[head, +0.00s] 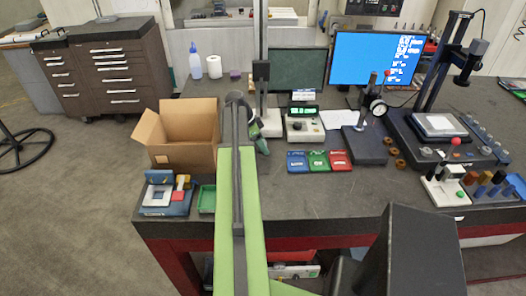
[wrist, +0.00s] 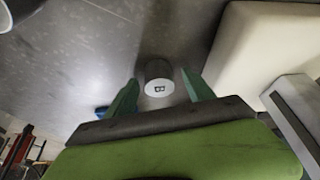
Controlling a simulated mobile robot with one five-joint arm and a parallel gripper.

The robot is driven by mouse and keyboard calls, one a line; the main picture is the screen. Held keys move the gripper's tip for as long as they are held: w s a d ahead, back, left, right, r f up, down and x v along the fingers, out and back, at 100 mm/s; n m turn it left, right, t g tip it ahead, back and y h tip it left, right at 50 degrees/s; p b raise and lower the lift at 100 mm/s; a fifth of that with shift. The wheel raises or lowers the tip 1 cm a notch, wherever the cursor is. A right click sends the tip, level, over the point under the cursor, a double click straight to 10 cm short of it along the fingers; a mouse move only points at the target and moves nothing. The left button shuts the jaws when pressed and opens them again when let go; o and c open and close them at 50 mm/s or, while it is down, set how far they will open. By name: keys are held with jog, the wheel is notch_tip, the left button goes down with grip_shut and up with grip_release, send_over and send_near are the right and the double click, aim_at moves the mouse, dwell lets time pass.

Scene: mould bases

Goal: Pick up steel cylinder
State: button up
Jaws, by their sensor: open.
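In the wrist view a dark grey cylinder (wrist: 158,70) with a pale end face marked "B" lies between the two green fingers of my gripper (wrist: 160,82). The fingers are open, one on each side of it, with a visible gap on both sides. I cannot tell from this view how deep it sits between them. In the head view my gripper (head: 259,137) is partly hidden behind my own green arm, over the workbench, and I cannot make out the cylinder there.
A cream block (wrist: 265,45) stands close on the right in the wrist view. On the workbench (head: 330,200) are an open cardboard box (head: 183,140) left of my arm, and blue, green and red trays (head: 318,161) to the right. The front middle is clear.

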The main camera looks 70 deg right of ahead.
jog(key=shift+r, duration=0.1)
grip_shut()
dwell(0.5)
